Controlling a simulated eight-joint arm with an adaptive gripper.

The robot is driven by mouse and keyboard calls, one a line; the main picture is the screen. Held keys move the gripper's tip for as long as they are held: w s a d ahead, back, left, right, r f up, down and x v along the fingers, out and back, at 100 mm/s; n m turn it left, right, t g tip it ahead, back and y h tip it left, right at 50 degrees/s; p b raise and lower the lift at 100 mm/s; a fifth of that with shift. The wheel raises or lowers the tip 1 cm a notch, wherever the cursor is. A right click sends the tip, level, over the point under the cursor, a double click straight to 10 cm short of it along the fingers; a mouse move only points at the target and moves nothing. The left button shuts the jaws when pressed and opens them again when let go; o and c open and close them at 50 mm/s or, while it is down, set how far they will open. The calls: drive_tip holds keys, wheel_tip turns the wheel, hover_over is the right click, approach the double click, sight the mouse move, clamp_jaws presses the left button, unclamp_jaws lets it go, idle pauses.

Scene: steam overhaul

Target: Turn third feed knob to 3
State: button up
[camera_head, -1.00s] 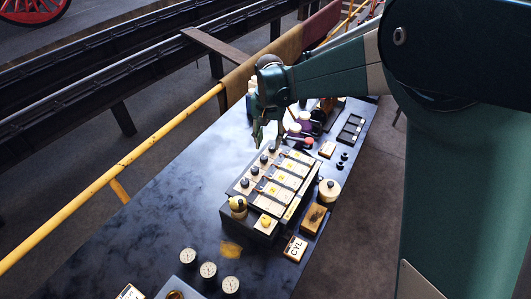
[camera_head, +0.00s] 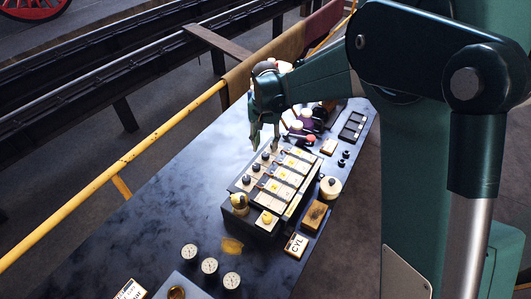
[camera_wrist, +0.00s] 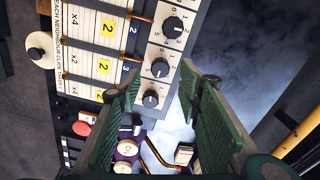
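The feed box (camera_head: 268,228) stands on the dark bench, with a row of black round knobs along its left side. In the wrist view three knobs show on white numbered dials: an upper one (camera_wrist: 173,27), a middle one (camera_wrist: 160,68) and a lower one (camera_wrist: 150,99). Small numbers 2 and 3 mark the strips; the middle knob appears beside the 3. My gripper (camera_head: 265,148) points down over the far end of the knob row. Its green fingers (camera_wrist: 163,80) are open, apart on either side of the middle and lower knobs, with nothing visibly held.
Gauges (camera_head: 209,266) stand near the front of the bench. A cream round knob (camera_head: 330,187) and a CYL plate (camera_head: 296,244) lie right of the box. Purple and red-topped fittings (camera_head: 311,138) stand behind it. A yellow rail (camera_head: 120,165) runs along the left.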

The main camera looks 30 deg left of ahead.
sight(266, 154)
drive_tip(key=shift+f, duration=2.7)
drive_tip(key=c, duration=0.9)
